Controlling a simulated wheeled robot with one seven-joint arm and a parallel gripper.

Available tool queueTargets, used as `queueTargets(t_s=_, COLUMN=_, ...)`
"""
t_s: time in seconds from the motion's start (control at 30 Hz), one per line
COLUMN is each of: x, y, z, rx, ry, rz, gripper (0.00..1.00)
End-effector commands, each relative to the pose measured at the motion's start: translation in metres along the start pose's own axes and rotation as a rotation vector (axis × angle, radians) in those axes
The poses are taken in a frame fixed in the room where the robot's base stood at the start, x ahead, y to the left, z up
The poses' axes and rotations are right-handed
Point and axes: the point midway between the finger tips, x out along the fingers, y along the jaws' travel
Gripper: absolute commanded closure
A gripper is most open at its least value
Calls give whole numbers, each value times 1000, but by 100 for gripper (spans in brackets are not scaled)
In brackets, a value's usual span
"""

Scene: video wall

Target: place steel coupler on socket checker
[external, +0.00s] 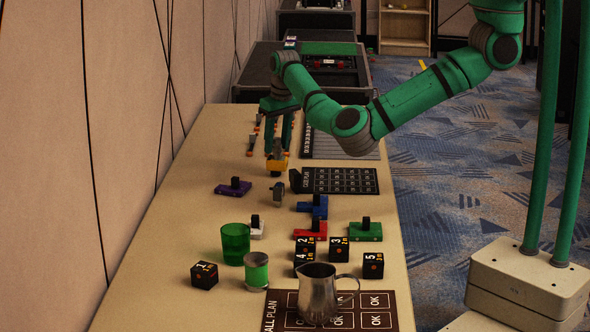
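My gripper (278,137) points down over the far left part of the table. Its two dark green fingers show a gap between them. A small grey piece (277,149) shows at the fingertips, just above a yellow-orange block (278,165); I cannot tell whether the fingers grip it or whether it touches the block. A small grey metallic piece (278,193), which may be the steel coupler, sits on the table nearer the camera. No thing here can be surely told as the socket checker; the yellow-orange block may be it.
The table (190,215) has bare room along its left. Purple (228,189), blue (307,208), red (302,233) and green (372,234) pegged blocks stand about.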

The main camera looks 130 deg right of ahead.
Motion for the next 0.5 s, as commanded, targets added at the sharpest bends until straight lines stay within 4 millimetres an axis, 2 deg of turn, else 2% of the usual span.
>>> queueTargets(t_s=0.33, x=-2, y=0, z=0, rx=0, ry=1, rz=-1, gripper=58)
queueTargets(t_s=0.5, x=-20, y=1, z=-1, rx=1, ry=2, rz=1, gripper=58)
